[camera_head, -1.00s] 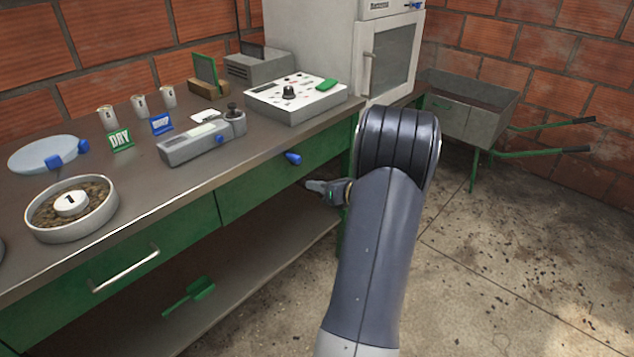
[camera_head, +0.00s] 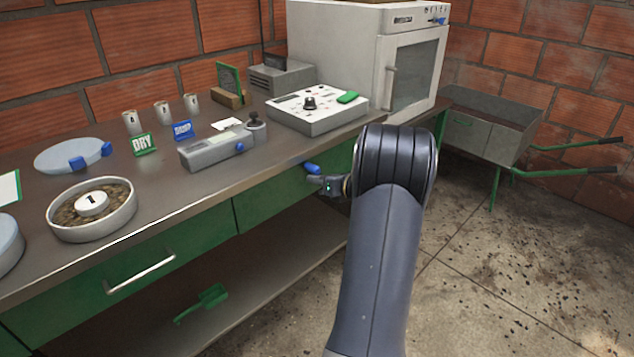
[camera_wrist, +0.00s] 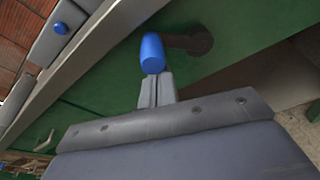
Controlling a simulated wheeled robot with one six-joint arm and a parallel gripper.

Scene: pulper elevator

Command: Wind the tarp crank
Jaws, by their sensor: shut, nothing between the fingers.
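A crank with a blue handle (camera_head: 313,168) is on the green front of the bench, below the worktop edge. In the wrist view the blue handle (camera_wrist: 153,50) stands out in front of a dark arm (camera_wrist: 185,41) that leads to a round dark hub (camera_wrist: 200,40) on the green panel. My gripper (camera_head: 318,181) is close by the handle. In the wrist view my gripper (camera_wrist: 155,76) is shut and empty. Its fingertips are at the handle's lower end, and I cannot tell if they touch. No tarp shows.
The worktop (camera_head: 170,205) carries a round pan (camera_head: 60,222), a grey device (camera_head: 220,148) and a control box (camera_head: 318,108). A drawer handle (camera_head: 140,272) sticks out at left. A white cabinet (camera_head: 365,50) and a wheelbarrow (camera_head: 490,125) stand behind.

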